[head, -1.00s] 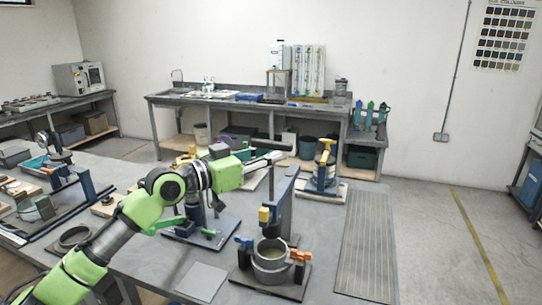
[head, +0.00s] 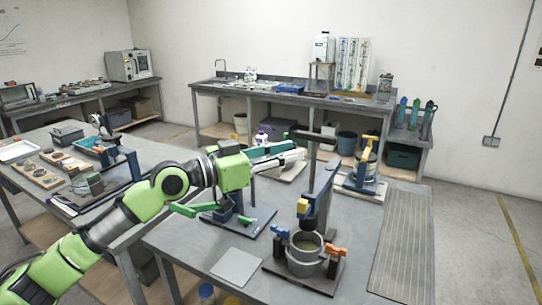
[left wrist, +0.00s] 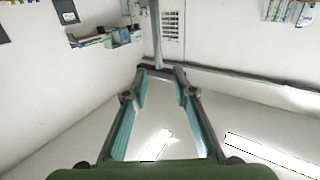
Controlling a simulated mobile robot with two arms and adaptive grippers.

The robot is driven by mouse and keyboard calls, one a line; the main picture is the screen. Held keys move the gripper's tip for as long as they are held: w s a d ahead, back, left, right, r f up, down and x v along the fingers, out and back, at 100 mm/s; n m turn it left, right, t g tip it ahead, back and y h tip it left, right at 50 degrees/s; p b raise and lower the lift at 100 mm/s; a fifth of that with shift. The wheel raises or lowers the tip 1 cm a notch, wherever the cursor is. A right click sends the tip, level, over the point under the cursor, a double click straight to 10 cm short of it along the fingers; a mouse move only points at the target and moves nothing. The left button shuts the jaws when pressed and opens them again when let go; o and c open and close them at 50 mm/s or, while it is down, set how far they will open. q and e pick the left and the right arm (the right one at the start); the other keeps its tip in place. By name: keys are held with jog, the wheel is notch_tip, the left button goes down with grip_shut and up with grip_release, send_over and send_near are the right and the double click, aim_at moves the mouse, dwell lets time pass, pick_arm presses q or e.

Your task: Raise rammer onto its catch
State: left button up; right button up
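The rammer stand rises from the table as a blue column (head: 327,198) with a yellow block (head: 303,207) on it. A dark upright rod with a dark crossbar (head: 315,137) stands above and looks like the rammer and its handle. A grey mould (head: 306,262) with blue and orange clamps sits below on a dark base. I cannot make out the catch. My left gripper (head: 298,155) is just left of the rod, below the crossbar; whether they touch is unclear. In the left wrist view its fingers (left wrist: 160,75) are apart, with nothing held between them. My right gripper is out of view.
A flat grey plate (head: 236,267) lies left of the mould base. A blue-based device (head: 238,222) stands beneath my left arm. A yellow-handled apparatus (head: 364,172) stands behind right. A ribbed grey mat (head: 403,240) covers the table's right side.

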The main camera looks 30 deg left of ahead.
pick_arm(q)
jog(key=shift+v, duration=2.15)
